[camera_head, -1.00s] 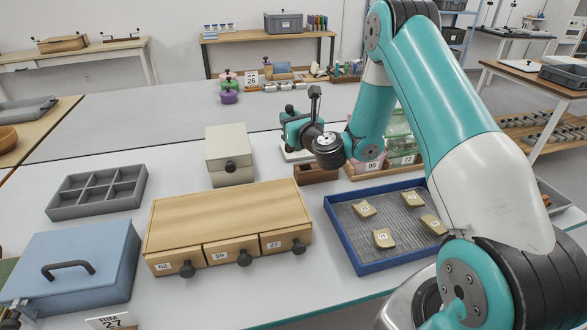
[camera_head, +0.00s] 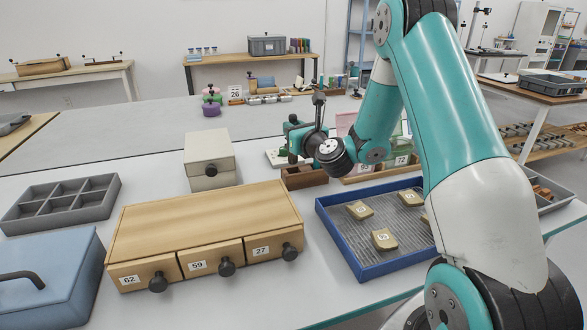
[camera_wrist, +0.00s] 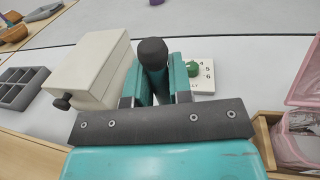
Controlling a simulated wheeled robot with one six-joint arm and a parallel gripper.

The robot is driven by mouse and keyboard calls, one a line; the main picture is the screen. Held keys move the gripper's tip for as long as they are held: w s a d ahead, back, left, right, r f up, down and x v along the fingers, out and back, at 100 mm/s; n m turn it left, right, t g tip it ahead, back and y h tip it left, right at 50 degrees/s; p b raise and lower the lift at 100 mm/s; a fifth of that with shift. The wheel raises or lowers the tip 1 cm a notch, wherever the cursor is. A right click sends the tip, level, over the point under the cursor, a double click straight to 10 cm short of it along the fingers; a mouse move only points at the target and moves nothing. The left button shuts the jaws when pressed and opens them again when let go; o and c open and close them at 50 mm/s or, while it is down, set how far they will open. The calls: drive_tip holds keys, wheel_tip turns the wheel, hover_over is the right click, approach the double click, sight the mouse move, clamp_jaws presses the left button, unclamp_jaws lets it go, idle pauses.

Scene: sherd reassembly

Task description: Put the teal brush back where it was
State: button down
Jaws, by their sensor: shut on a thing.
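My gripper (camera_head: 299,140) is over the far part of the white table, close to a small brown wooden box (camera_head: 305,180) in the head view. Its teal fingers (camera_wrist: 160,88) are shut on an upright thing with a dark rounded top (camera_wrist: 152,53), which I take to be the brush. The dark top also shows above the fingers in the head view (camera_head: 293,119). The brush's lower part is hidden by the fingers, and its teal cannot be told from theirs. I cannot tell whether its lower end touches anything.
A white dial box (camera_wrist: 203,72) with a green knob stands just beyond the fingers. A cream box (camera_head: 210,160) stands left, a pink-walled container (camera_wrist: 300,135) right. The wooden drawer unit (camera_head: 205,215) and blue tray (camera_head: 338,238) are nearer. Bare table lies beyond the cream box.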

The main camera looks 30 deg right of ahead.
drive_tip(key=shift+f+b, duration=2.05)
drive_tip(key=shift+f, duration=1.35)
drive_tip(key=c, duration=1)
unclamp_jaws()
drive_tip(key=shift+c, duration=0.2)
drive_tip(key=shift+r, duration=0.1)
